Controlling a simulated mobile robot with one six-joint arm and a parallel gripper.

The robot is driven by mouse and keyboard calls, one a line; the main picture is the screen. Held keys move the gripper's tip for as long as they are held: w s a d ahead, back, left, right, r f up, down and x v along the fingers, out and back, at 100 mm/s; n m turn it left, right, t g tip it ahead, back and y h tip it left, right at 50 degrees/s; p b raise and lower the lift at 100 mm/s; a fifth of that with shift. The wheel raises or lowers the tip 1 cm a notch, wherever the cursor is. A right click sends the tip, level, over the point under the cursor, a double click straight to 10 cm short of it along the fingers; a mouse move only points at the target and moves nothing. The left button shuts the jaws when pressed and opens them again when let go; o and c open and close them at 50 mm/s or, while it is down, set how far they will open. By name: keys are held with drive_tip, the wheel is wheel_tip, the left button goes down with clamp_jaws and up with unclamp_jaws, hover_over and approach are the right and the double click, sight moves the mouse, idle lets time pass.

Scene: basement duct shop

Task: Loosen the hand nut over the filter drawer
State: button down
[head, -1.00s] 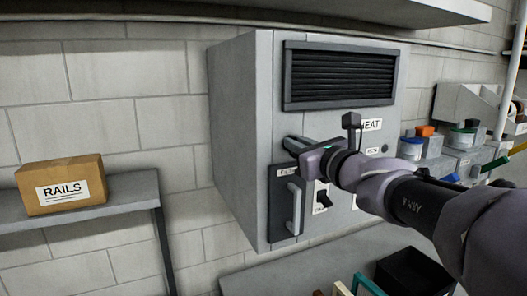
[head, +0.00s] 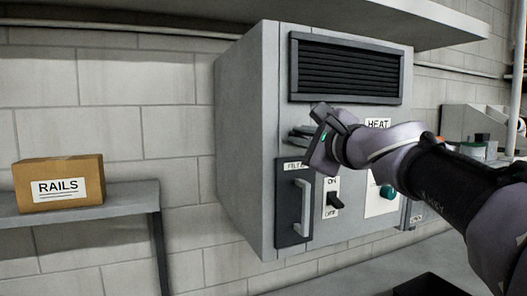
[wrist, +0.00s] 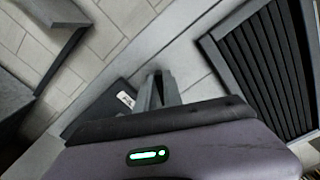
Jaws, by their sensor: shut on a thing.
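The filter drawer (head: 285,225) is a dark panel with a pale upright handle (head: 306,208), low on the left of the grey heater cabinet's front. Its label (head: 295,166) is partly legible. My gripper (head: 301,134) is at the cabinet front just above the drawer, its fingers reaching left. The fingers also show in the wrist view (wrist: 160,92), close together and pointing at the cabinet front. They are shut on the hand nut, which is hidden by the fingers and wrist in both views.
The cabinet (head: 245,140) has a dark louvred grille (head: 345,70) above and an on/off switch (head: 336,201) and green knob (head: 387,191) right of the drawer. A RAILS box (head: 60,184) sits on a shelf (head: 95,207) at left. An overhead shelf (head: 370,22) juts out above.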

drive_tip(key=shift+a+f+n+b, duration=0.1)
drive_tip(key=shift+f+n+b, duration=0.1)
drive_tip(key=shift+n+b, duration=1)
drive_tip(key=shift+f+n+b, duration=0.15)
drive_tip(key=shift+n+b, duration=0.85)
drive_tip(key=shift+n, duration=0.6)
drive_tip(key=c, duration=1.5)
unclamp_jaws()
